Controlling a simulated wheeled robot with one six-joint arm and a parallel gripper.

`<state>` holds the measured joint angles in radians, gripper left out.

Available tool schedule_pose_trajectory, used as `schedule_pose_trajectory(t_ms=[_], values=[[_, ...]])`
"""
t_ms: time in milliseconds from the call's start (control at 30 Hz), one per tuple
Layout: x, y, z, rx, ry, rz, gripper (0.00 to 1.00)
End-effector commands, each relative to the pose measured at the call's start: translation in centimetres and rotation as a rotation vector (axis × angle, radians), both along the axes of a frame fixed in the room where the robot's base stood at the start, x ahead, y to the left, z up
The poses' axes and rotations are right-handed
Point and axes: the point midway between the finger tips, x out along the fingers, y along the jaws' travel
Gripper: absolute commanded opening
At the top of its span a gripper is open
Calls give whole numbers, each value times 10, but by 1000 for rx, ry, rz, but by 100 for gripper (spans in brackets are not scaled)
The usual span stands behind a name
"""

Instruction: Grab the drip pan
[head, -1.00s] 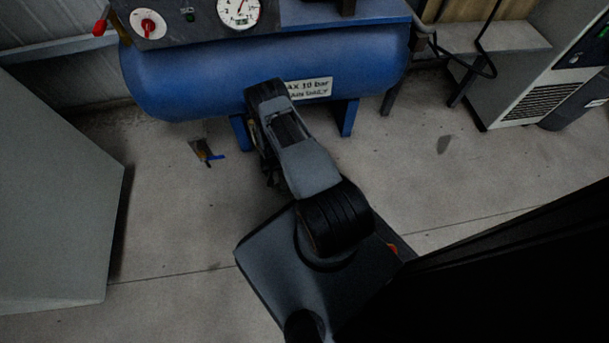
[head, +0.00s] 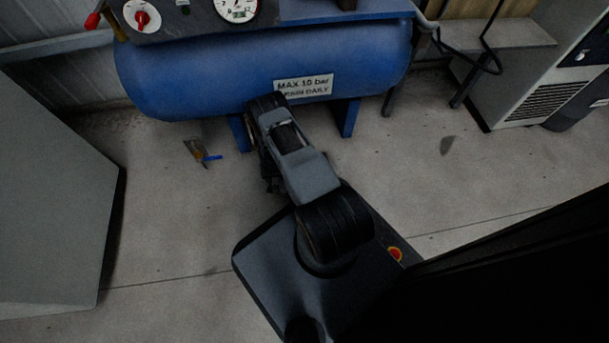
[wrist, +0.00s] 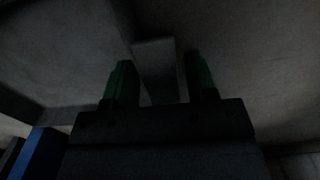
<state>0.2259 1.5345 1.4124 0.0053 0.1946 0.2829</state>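My gripper (wrist: 162,82) shows in the wrist view as two green fingers standing apart. A plain grey tab-like piece (wrist: 155,62) lies between them in the picture, with dark gaps beside it, and neither finger clearly touches it. It joins a larger dim grey shape with a raised edge; this may be the drip pan and its handle, but the dark picture does not settle it. In the head view I cannot make out the drip pan, and my arm hides my gripper below the front of the blue tank (head: 190,80).
The tank stands on blue legs (head: 347,118). A small brass valve with a blue lever (head: 212,157) shows below its left part. A grey cabinet (head: 50,200) stands at left, a vented machine (head: 540,95) at right. The concrete floor (head: 430,190) is mostly clear.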

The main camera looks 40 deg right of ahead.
Motion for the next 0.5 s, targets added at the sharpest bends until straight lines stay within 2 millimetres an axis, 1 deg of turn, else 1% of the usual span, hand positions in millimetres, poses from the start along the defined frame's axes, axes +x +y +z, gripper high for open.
schedule_pose_trajectory(t_ms=[33,67,500], values=[[0,0,0,0,0,0,47],[0,0,0,0,0,0,44],[0,0,0,0,0,0,2]])
